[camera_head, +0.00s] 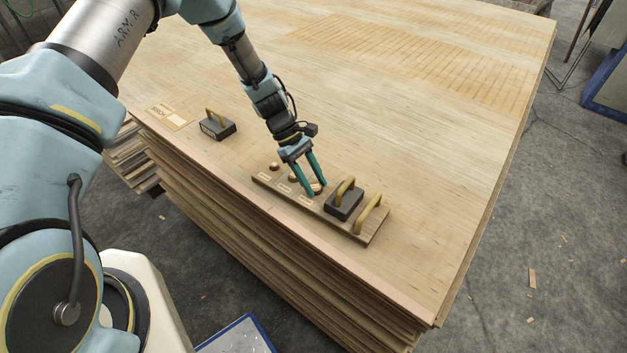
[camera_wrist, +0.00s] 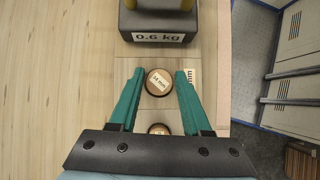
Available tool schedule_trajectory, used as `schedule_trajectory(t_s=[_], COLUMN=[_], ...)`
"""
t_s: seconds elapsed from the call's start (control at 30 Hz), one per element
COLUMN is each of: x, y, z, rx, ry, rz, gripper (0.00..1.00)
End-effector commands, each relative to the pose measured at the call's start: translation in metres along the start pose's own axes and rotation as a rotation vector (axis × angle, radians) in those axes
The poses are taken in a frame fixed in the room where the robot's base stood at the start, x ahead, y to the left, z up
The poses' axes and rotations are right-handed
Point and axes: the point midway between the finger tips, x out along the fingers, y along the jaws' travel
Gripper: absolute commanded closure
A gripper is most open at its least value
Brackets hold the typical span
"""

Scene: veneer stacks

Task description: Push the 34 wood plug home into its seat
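The wood plug (camera_wrist: 158,82) is round and brown with a white label that seems to read 34 mm, though the print is small. It sits in the wooden board (camera_head: 262,182) and also shows in the head view (camera_head: 317,188). I cannot tell how deep it sits. My gripper (camera_wrist: 159,74) is open, with one teal finger on each side of the plug and a gap on both sides. In the head view my gripper (camera_head: 317,193) points down at the board, and its fingers partly cover the plug.
A dark 0.6 kg block (camera_wrist: 158,22) with a yellow handle stands on the board beyond the plug. A yellow handle (camera_head: 369,214) stands at the board's end. Other plugs (camera_head: 275,167) sit along the board. Another dark handled block (camera_head: 217,129) stands apart, farther left.

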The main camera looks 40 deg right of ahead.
Motion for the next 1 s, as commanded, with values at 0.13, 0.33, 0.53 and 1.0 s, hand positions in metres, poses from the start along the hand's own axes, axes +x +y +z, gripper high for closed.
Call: schedule_trajectory(t_s=[0.13, 0.33, 0.53, 1.0], x=[0.000, 0.000, 0.000, -0.062], y=[0.000, 0.000, 0.000, 0.001], z=[0.000, 0.000, 0.000, -0.002], rx=[0.000, 0.000, 0.000, 0.001], ry=[0.000, 0.000, 0.000, 0.003], rz=[0.001, 0.001, 0.000, 0.004], gripper=[0.31, 0.26, 0.26, 0.26])
